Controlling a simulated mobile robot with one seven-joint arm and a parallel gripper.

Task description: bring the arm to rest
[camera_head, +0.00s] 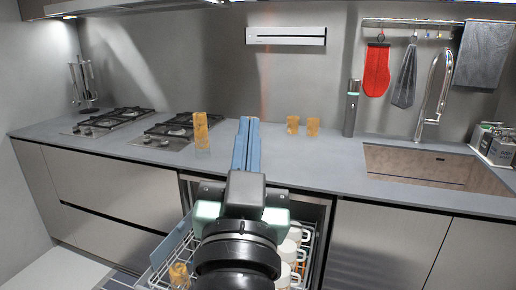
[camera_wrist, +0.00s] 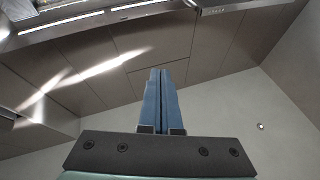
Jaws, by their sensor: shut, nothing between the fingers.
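My gripper (camera_head: 245,145) is in the middle of the head view, its blue fingers pressed together and pointing away from me toward the counter (camera_head: 330,165). Nothing is between the fingers. In the wrist view my gripper (camera_wrist: 160,85) points toward grey-brown cabinet panels and a pale wall, touching nothing there. My arm hides part of the open dishwasher below it.
The dishwasher rack (camera_head: 158,250) is pulled out beneath my arm, with several white cups (camera_head: 290,247) and an amber glass (camera_head: 179,275). More amber glasses (camera_head: 201,131) stand on the counter. A dark bottle (camera_head: 351,108), sink (camera_head: 435,166) and gas hobs (camera_head: 180,130) are around.

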